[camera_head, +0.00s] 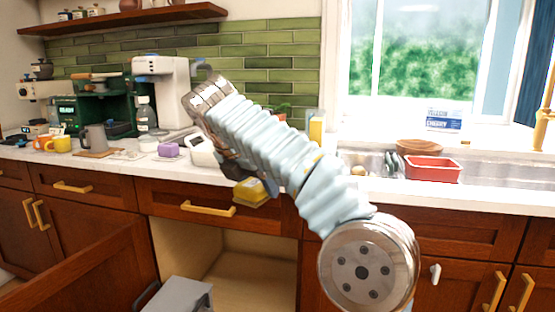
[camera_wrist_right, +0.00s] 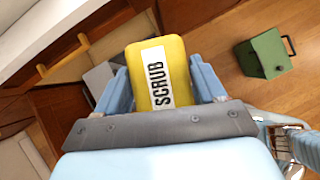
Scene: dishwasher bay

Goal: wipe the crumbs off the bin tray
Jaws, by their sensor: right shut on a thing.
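A yellow sponge marked SCRUB (camera_wrist_right: 163,75) sits between the pale blue fingers of my right gripper (camera_wrist_right: 160,85) in the right wrist view. The gripper is shut on it. In the head view the sponge (camera_head: 250,193) hangs in front of the drawer below the counter edge, and my arm hides most of that gripper. A grey box-like thing (camera_head: 178,298) stands low in front of the open cabinet bay; I cannot tell whether it is the bin tray. No crumbs can be made out.
The white counter (camera_head: 490,198) holds mugs, a coffee machine (camera_head: 163,90) and a red tub (camera_head: 432,168) by the sink. A cabinet door (camera_head: 90,270) stands open at lower left. A green box (camera_wrist_right: 264,55) with a dark handle stands on the wooden floor.

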